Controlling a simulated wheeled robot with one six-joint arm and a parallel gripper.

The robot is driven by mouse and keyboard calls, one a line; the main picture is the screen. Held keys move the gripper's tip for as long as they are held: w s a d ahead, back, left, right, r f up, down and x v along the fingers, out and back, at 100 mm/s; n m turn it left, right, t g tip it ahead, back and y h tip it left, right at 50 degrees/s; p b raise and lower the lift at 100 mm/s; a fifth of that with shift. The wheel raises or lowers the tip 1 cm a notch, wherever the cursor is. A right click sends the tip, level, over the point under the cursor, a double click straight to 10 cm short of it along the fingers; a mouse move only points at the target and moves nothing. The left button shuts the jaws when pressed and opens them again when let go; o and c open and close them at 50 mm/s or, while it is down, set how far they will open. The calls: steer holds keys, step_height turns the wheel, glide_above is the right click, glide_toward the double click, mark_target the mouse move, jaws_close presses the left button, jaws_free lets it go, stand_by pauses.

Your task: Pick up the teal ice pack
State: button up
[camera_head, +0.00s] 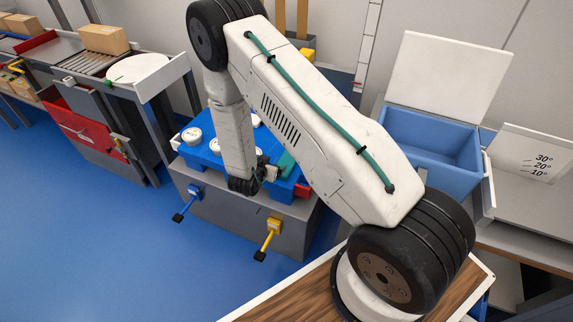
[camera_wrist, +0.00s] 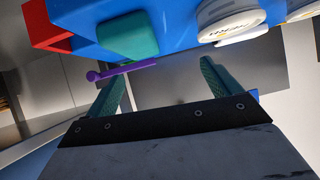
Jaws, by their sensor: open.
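The teal ice pack (camera_wrist: 128,37) is a small rounded block on the blue carrier top (camera_wrist: 165,30), at upper left in the wrist view. In the head view it shows as a teal patch (camera_head: 286,163) beside my wrist, partly hidden by my arm. My gripper (camera_wrist: 163,74) is open, with nothing between its two teal-green fingers. The pack lies beyond the fingertips, nearer the left finger, and appears apart from them. In the head view my gripper (camera_head: 268,174) is small and mostly hidden beside the wrist.
White round tubs (camera_wrist: 232,16) sit right of the pack; others (camera_head: 192,135) stand on the carrier's left. A purple rod (camera_wrist: 122,70) lies near the left fingertip. A red block (camera_wrist: 45,26) is at far left. Blue (camera_head: 193,190) and yellow (camera_head: 273,226) levers protrude from the grey base.

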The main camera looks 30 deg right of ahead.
steer(key=shift+s+d+f+h, duration=0.3)
steer(key=shift+s+f, duration=0.2)
steer(key=shift+f, duration=0.1)
steer(key=shift+s+d+f+h, duration=0.3)
steer(key=shift+s+f, duration=0.2)
steer(key=shift+f, duration=0.05)
steer(key=shift+d+f, duration=0.2)
steer(key=shift+d, duration=0.1)
steer(key=x, duration=0.7)
steer(key=shift+d+r, duration=0.15)
steer(key=shift+d, duration=0.15)
steer(key=c, duration=1.3)
